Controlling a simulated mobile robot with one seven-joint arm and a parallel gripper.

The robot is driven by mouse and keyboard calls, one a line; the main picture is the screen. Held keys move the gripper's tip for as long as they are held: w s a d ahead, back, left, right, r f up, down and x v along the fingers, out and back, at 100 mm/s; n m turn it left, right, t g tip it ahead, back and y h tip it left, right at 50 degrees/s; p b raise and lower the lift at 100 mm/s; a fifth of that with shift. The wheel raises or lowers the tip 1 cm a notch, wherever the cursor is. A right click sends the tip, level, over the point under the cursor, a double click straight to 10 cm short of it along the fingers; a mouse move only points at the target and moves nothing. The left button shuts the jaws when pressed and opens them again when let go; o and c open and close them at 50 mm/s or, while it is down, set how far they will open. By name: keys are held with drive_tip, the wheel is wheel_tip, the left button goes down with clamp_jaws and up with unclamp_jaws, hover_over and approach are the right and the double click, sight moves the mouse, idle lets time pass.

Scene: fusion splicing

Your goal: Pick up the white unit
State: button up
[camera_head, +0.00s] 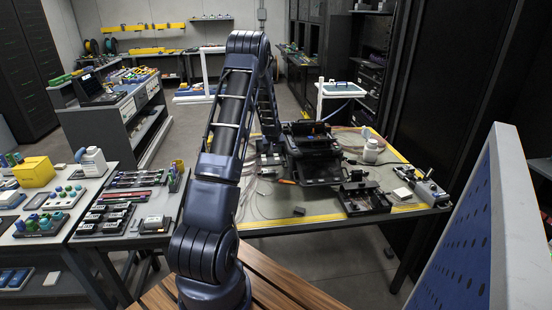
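A small white block (402,193) lies on the right part of the work table (325,219), between a dark open device (363,196) and a grey-and-black device (428,186). It may be the white unit, but I cannot tell for certain. A white bottle (371,150) stands farther back on the same table. My arm rises in the middle of the view, bends at the top and comes down behind its own links toward the table's left part. My gripper's fingers cannot be made out, and nothing is seen held. The white block is well to the right of the arm's end.
A large black machine (313,153) stands mid-table, beside the arm's end. Thin cables lie loose around it. A side table (61,239) at left holds tool trays and a yellow box (34,171). A blue perforated panel (465,245) stands at the right front.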

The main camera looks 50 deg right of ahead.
sight(276, 155)
drive_tip(key=shift+w+x, duration=0.15)
drive_tip(key=shift+x, duration=1.55)
drive_tip(key=shift+w+x, duration=0.1)
drive_tip(key=shift+x, duration=1.6)
drive_tip(key=shift+r, duration=0.15)
drive_tip(key=c, duration=0.7)
